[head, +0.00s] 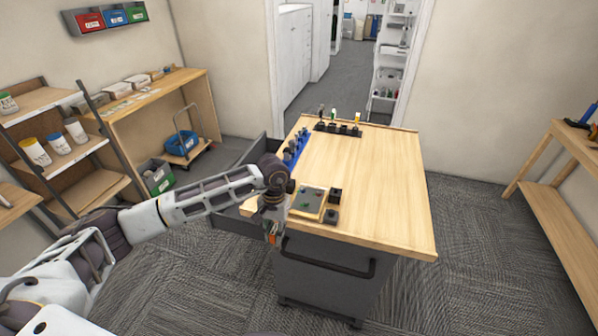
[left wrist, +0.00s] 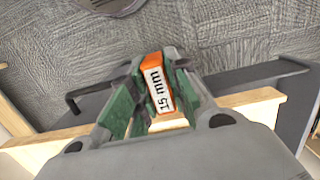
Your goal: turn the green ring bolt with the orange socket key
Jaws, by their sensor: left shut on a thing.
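My left gripper (head: 272,232) is at the near left edge of the workbench, pointing down. It is shut on the orange socket key (left wrist: 155,85), whose label reads "15 mm" in the left wrist view. The key's lower end is hidden in that view. In the head view a small patch of orange shows at the fingers. A small green part (head: 305,205), likely the green ring bolt, sits on a plate (head: 313,193) near the bench's front left corner, just right of the gripper. Its ring shape is too small to make out. My right gripper is not in view.
Two dark blocks (head: 333,205) stand beside the plate. A blue rack (head: 296,148) runs along the bench's left edge. A black rack (head: 338,128) with upright tools stands at the back. The bench top (head: 385,180) is clear at the middle and right. An open drawer (head: 240,165) juts out left.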

